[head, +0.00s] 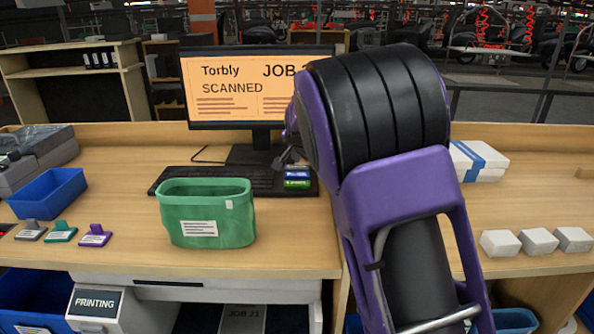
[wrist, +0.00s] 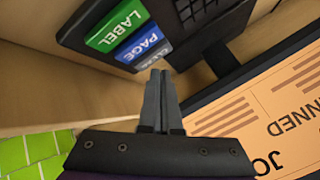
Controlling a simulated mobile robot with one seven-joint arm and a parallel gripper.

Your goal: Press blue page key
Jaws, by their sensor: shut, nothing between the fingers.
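The blue PAGE key (wrist: 139,45) sits on the dark keyboard (wrist: 185,30), between the green LABEL key (wrist: 117,28) and a dark key (wrist: 152,58) whose lettering I cannot read surely. In the head view the blue key (head: 297,174) is at the keyboard's right end, with the green key (head: 297,184) in front of it. My gripper (wrist: 160,73) is shut and empty. Its fingertips are beside the dark key, a little off the blue key; I cannot tell whether they touch anything. In the head view my gripper (head: 286,158) is small, between monitor and keys.
The monitor (head: 225,125) reads "Torbly JOB SCANNED" and stands behind the keyboard, close to my gripper. A green bin (head: 205,225) stands in front of the keyboard. Coloured tags (head: 95,236) and a blue tray (head: 48,193) are at left. White boxes (head: 538,241) lie at right.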

